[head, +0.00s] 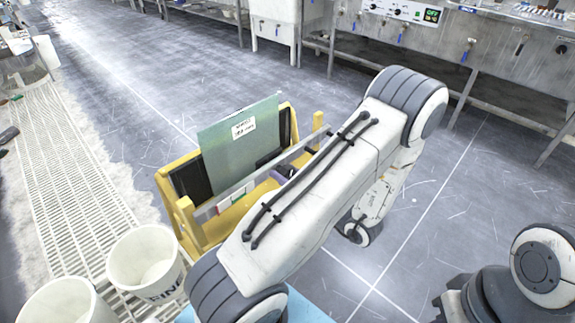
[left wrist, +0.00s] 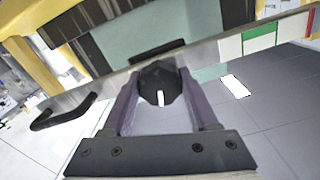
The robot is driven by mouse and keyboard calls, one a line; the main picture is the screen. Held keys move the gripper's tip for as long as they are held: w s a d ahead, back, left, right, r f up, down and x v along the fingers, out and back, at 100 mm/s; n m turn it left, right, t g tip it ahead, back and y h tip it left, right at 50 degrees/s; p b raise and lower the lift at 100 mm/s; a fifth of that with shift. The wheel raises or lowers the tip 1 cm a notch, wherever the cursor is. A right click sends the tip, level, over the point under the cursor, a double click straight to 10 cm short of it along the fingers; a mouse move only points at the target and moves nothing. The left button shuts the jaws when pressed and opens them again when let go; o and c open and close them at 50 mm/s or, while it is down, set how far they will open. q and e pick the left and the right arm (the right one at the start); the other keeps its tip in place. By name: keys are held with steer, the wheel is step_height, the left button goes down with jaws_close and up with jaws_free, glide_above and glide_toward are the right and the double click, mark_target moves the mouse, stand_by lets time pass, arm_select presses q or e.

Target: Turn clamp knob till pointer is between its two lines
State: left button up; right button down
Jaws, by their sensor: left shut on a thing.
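The black clamp knob (left wrist: 160,84) sits on a metal bar (left wrist: 120,74) in the left wrist view. It has a white pointer mark (left wrist: 160,98) on its face, aimed toward the bottom of that picture. My left gripper (left wrist: 157,90) is shut on the knob, one purple finger on each side. In the head view the left gripper (head: 283,173) is at the bar's front, mostly hidden by my own arm, and the knob is hidden. The two lines for the pointer cannot be made out. My right gripper does not show.
The bar crosses a yellow frame (head: 190,222) holding a grey-green plate (head: 240,137) with a label. A green, white and red strip (left wrist: 262,38) and a black handle (left wrist: 62,112) are on the bar. White buckets (head: 145,262) stand at lower left. Open floor (head: 420,230) lies right.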

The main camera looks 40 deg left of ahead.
arm_select(q)
steer(key=m+p, duration=0.1)
steer(key=p, duration=0.1)
steer(key=m+p, duration=0.2)
steer(key=shift+r, duration=0.25)
steer(key=shift+f+m+p, duration=0.25)
steer(key=shift+m+p, duration=1.1)
steer(key=shift+m, duration=0.35)
steer(key=o, duration=1.3)
steer(key=shift+o, duration=0.2)
steer(key=d, duration=1)
steer(key=shift+s+d, duration=0.25)
steer(key=shift+s, duration=0.15)
steer(key=shift+w, duration=0.1)
